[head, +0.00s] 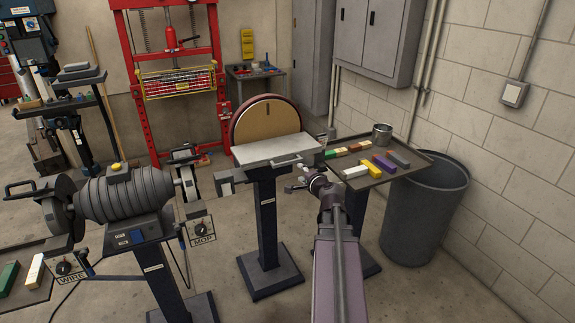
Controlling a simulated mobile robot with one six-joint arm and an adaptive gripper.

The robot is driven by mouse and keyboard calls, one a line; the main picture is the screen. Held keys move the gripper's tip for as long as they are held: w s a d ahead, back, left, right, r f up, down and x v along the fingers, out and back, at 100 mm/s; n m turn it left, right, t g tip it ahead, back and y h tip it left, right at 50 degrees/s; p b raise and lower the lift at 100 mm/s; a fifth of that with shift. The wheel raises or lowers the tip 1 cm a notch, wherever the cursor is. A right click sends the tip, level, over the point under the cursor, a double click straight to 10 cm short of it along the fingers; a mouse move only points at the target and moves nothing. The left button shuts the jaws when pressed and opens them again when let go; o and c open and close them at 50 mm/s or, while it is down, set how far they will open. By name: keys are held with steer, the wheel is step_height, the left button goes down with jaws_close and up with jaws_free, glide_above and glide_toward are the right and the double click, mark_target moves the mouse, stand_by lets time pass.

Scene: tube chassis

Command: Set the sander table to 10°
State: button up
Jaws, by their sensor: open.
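The disc sander (265,118) stands on a dark pedestal, its round tan disc facing me inside a dark red rim. The grey sander table (265,150) sticks out in front of the disc and looks about level. Its exact angle cannot be read, and I can make out no angle scale. A thin bar or handle shows along the table's front edge.
A bench grinder (125,203) with wire and mop switch labels stands left. A red press (175,75) is behind. Floor shows in front of the sander.

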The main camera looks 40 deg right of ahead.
mark_target(287, 163)
steer(key=b+x, duration=0.2)
steer(key=x, duration=0.9)
steer(key=shift+w+f, duration=0.15)
steer(key=shift+w, duration=0.2)
jaws_close()
